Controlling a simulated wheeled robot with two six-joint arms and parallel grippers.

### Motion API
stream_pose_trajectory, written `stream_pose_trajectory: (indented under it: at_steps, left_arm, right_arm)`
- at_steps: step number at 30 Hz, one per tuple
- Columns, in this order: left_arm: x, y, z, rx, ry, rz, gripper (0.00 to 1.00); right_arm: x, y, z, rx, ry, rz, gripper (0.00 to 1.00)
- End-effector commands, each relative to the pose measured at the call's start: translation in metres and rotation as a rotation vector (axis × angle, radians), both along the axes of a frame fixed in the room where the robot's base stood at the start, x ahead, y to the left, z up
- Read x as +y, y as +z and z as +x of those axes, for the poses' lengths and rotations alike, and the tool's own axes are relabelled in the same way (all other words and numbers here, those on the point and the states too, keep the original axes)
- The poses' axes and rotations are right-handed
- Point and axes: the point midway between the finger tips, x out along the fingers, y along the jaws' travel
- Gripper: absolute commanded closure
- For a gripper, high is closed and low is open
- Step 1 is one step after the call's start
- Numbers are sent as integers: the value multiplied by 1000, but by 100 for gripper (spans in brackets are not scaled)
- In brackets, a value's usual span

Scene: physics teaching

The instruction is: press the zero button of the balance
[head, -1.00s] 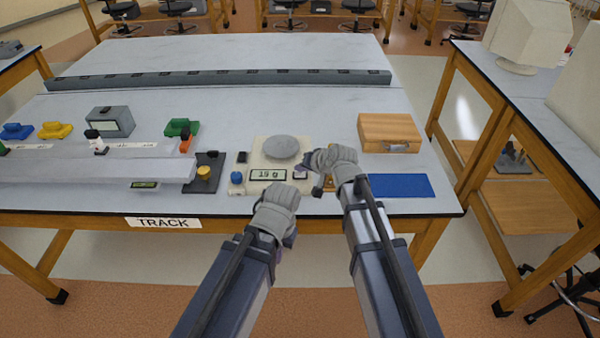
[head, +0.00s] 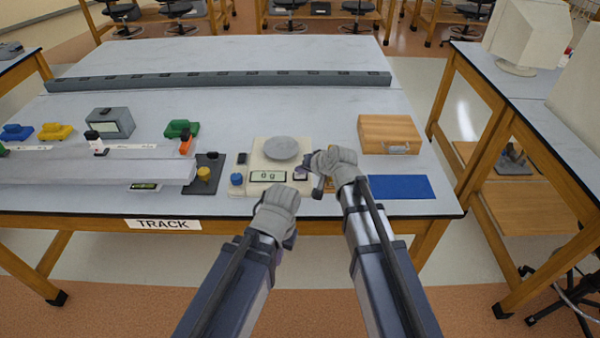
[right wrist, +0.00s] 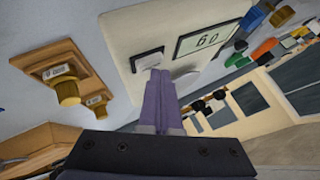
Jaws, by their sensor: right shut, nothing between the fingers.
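The balance (head: 243,187) is a cream box with a round grey pan (head: 282,149) on top. Its display (head: 268,176) reads 0 g. The zero button (head: 301,174) is a small dark-framed key right of the display; it also shows in the right wrist view (right wrist: 148,57). My right gripper (head: 317,183) is at the balance's front right. In the right wrist view its shut, empty fingers (right wrist: 158,76) have their tips at the button's edge; whether they touch it I cannot tell. My left gripper (head: 284,212) is in front of the balance, its fingertips hidden.
A blue mat (head: 402,187) and a wooden box (head: 389,134) are to the right. In the right wrist view, brass weights (right wrist: 66,91) stand on a wooden block (right wrist: 87,66) beside the balance. A small blue object (head: 236,179) and a track (head: 80,171) are to the left.

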Motion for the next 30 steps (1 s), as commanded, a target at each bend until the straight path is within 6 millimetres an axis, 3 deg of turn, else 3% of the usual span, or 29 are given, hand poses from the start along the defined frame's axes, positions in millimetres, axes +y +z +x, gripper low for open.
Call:
stream_pose_trajectory:
  at_steps: [11,30]
  left_arm:
    - [0,5,0,0,0,0,100]
    - [0,62,0,0,0,0,100]
  right_arm:
    - [0,5,0,0,0,0,100]
    - [0,62,0,-1,-1,0,100]
